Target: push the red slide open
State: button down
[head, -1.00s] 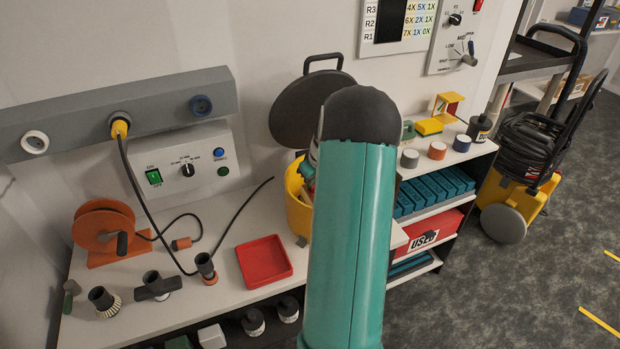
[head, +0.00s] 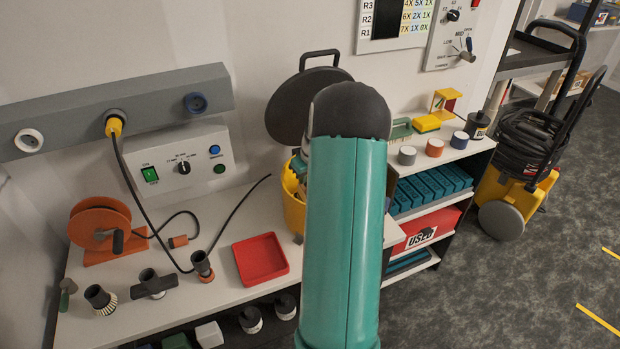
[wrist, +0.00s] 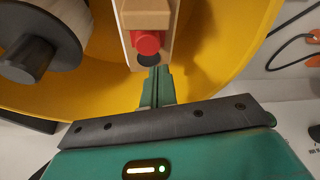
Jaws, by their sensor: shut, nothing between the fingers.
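The red slide (wrist: 146,42) shows in the wrist view as a small red block on the face of a white and tan housing (wrist: 146,17). A dark round spot lies just below it. The housing is inside the yellow tub (wrist: 210,70), which also shows in the head view (head: 293,208), partly behind my arm. My gripper (wrist: 157,72) is shut and empty, its green fingers pointing at the lower end of the housing, just below the red slide. I cannot tell whether the fingertips touch it. In the head view my arm hides most of the gripper and the slide.
A large grey cylinder (wrist: 40,45) sits inside the tub at left in the wrist view. The tub's black lid (head: 300,105) stands raised behind it. A red tray (head: 260,260) lies on the bench at left. A shelf unit (head: 428,208) stands at right.

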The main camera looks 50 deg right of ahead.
jog(key=shift+w+d+r, duration=0.2)
jog(key=shift+w+r, duration=0.05)
jog(key=shift+r, duration=0.15)
jog(key=shift+w+d+r, duration=0.2)
jog(key=shift+r, duration=0.2)
jog(key=v, duration=0.9)
jog(key=shift+a, duration=0.35)
jog(key=shift+w, duration=0.1)
